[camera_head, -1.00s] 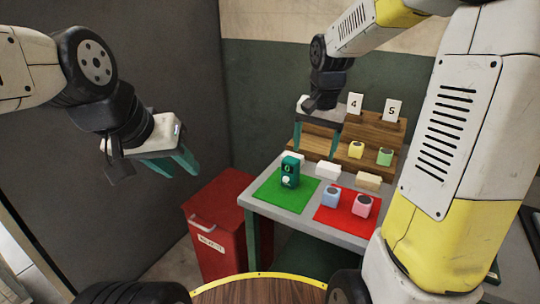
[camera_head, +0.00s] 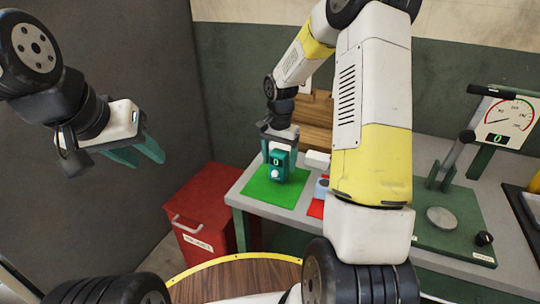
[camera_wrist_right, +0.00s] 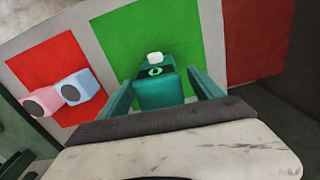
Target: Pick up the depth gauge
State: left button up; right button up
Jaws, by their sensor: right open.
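The depth gauge is a teal block (camera_head: 279,163) with a "0" display and a white knob, standing on the green mat (camera_head: 262,190). In the right wrist view the gauge (camera_wrist_right: 158,90) sits between the two teal fingers of my right gripper (camera_wrist_right: 163,88). My right gripper (camera_head: 279,152) is open, with a finger on either side of the gauge; whether they touch it I cannot tell. My left gripper (camera_head: 140,155) hangs at the left over the floor, empty, its two teal fingers apart.
A red bin (camera_head: 196,205) stands left of the grey table (camera_head: 236,196). At the right stands a press with a dial (camera_head: 508,118). My right arm hides the table's middle.

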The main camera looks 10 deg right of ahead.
jog(key=shift+f, duration=0.4)
jog(key=shift+c, duration=0.3)
jog(key=c, duration=1.4)
jog(key=shift+c, duration=0.7)
jog(key=shift+r, duration=0.2)
